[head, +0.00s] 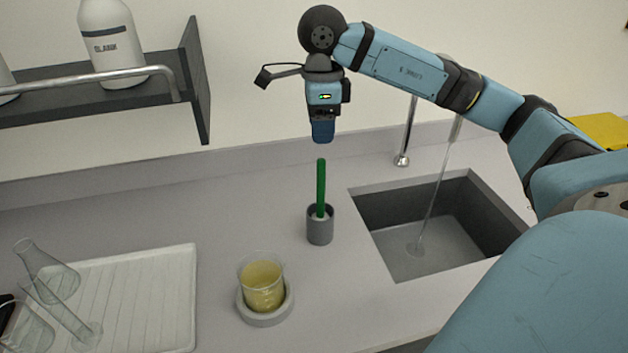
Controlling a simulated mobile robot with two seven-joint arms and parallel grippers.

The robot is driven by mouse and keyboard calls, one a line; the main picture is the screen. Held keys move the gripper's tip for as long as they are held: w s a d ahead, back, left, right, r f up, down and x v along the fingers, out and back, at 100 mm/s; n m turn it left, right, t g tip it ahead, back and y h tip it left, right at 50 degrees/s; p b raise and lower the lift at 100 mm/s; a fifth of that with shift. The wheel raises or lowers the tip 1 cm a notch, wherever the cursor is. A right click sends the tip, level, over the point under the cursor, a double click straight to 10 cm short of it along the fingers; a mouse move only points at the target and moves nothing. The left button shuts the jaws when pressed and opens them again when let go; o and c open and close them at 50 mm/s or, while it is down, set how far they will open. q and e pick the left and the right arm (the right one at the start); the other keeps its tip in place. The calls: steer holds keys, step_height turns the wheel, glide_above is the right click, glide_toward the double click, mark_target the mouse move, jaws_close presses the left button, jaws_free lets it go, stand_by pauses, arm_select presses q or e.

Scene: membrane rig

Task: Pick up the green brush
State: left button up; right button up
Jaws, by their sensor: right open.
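The green brush (321,186) stands upright in a small grey cup (320,230) on the counter, left of the sink. Only its green handle and a pale bit at the cup's mouth show; its lower end is hidden in the cup. My right gripper (322,138) points down above the brush handle, open and empty, with a visible gap between it and the handle's top in the picture. My left gripper is not in view.
A beaker of yellow liquid (262,286) sits on a round grey base (266,316) in front of the cup. The sink (400,265) has running water. A white drainboard (150,290) holds glassware at left. A shelf (195,85) with a bottle (110,45) hangs upper left.

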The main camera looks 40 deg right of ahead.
steer(key=f, duration=0.5)
steer(key=shift+s, duration=0.25)
steer(key=shift+w+f, duration=0.1)
steer(key=shift+f, duration=0.5)
glide_above(321, 202)
steer(key=shift+w+d+f+p, duration=0.1)
steer(key=shift+f+p, duration=0.05)
steer(key=shift+f, duration=0.7)
steer(key=shift+w+d+f+p, duration=0.1)
steer(key=shift+w+f+p, duration=0.05)
steer(key=shift+f, duration=0.75)
steer(key=shift+w+d+f+p, duration=0.1)
steer(key=shift+f+p, duration=0.05)
steer(key=shift+f, duration=0.7)
jaws_close()
